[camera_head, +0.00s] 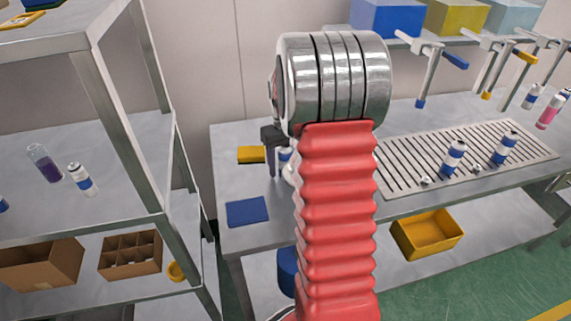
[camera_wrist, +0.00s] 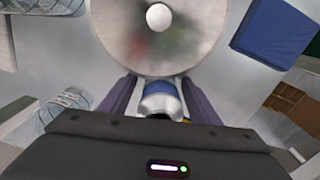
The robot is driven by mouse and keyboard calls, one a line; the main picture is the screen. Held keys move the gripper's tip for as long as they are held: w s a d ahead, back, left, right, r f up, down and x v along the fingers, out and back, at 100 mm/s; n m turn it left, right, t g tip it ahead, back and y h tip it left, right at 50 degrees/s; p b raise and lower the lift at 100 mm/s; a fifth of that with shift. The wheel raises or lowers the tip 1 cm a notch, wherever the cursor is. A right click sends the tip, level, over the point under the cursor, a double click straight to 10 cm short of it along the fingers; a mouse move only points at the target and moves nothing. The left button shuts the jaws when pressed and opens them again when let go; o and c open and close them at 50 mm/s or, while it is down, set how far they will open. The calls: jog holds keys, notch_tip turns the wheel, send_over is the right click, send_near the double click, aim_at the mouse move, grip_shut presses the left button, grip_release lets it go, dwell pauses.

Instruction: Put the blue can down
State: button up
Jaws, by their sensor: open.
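The blue can, white with a blue band (camera_wrist: 158,88), is between the two purple fingers of my gripper (camera_wrist: 160,80) in the wrist view. The fingers are open around it; I cannot tell whether either touches it. In the head view, my gripper (camera_head: 272,160) is partly hidden behind my red arm, above the left part of the workbench (camera_head: 228,160). A white and blue can (camera_head: 285,154) shows beside the finger there, mostly covered. A large grey round disc (camera_wrist: 190,40) with a pale centre lies just beyond the can in the wrist view.
A blue mat (camera_head: 247,211) and a yellow item (camera_head: 251,155) lie on the bench near my gripper. Right of my arm is a slotted grey rack (camera_head: 400,172) with cans. A shelf unit (camera_head: 150,224) stands on the left. A yellow bin (camera_head: 428,236) is below the bench.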

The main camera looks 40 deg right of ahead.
jog(key=shift+c, duration=0.3)
jog(key=c, duration=1.1)
jog(key=shift+c, duration=0.2)
notch_tip(320, 180, up, 10)
jog(key=shift+r, duration=0.1)
dwell(0.6)
